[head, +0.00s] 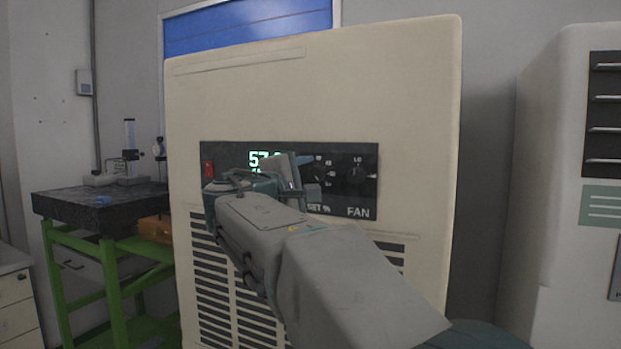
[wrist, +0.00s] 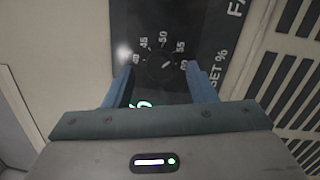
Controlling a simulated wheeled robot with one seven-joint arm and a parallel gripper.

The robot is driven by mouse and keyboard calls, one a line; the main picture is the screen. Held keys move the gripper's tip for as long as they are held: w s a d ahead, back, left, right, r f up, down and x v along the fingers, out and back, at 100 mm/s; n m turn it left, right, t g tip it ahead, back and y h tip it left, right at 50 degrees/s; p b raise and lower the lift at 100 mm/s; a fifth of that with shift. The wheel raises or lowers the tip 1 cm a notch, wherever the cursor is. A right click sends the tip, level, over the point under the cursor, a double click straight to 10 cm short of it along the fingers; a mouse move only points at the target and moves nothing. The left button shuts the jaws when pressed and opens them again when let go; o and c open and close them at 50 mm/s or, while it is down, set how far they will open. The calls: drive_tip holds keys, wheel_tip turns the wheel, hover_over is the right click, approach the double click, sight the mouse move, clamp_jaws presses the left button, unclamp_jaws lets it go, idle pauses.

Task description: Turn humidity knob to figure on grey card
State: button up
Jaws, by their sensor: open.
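The humidity knob (wrist: 161,67) is dark and round, with a pale pointer line slanting to the upper right in the wrist view; its exact reading is hard to tell. Figures including 45, 50 and 55 ring it, with SET % printed beside it. My gripper (wrist: 160,72) is open, its two blue fingers on either side of the knob; I cannot tell whether they touch it. In the head view, my gripper (head: 287,172) is in front of the black panel (head: 340,198) and hides part of the dial. I cannot make out a grey card with a figure.
The panel is on a beige cabinet (head: 330,85). The FAN knob (head: 356,176) is right of the humidity dial. A red switch (head: 208,169) and a green display (head: 257,158), partly hidden, are at left. Slatted vents lie below. Another cabinet (head: 560,160) stands at right.

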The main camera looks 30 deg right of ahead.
drive_tip(key=r+v, duration=0.1)
drive_tip(key=v, duration=1.1)
drive_tip(key=shift+a+f, duration=0.2)
drive_tip(key=shift+f, duration=0.3)
drive_tip(key=shift+s+f, duration=0.1)
drive_tip(key=s+d+f+m+g+y+p, duration=0.1)
drive_tip(key=s+f+m+g+y+p, duration=0.15)
drive_tip(key=s+f+y+p, duration=0.55)
drive_tip(key=s+f+m+g+y+p, duration=0.2)
drive_tip(key=s+f+g+p, duration=0.15)
drive_tip(key=f, duration=0.75)
drive_tip(key=s+a+f+m+g+y+p, duration=0.1)
drive_tip(key=s+a+f+m+y+p, duration=0.2)
drive_tip(key=s+a+f+m+y, duration=0.1)
drive_tip(key=shift+s+a+f+m+g+y, duration=0.4)
drive_tip(key=shift+s+a+f+y, duration=0.15)
drive_tip(key=shift+s+y, duration=0.3)
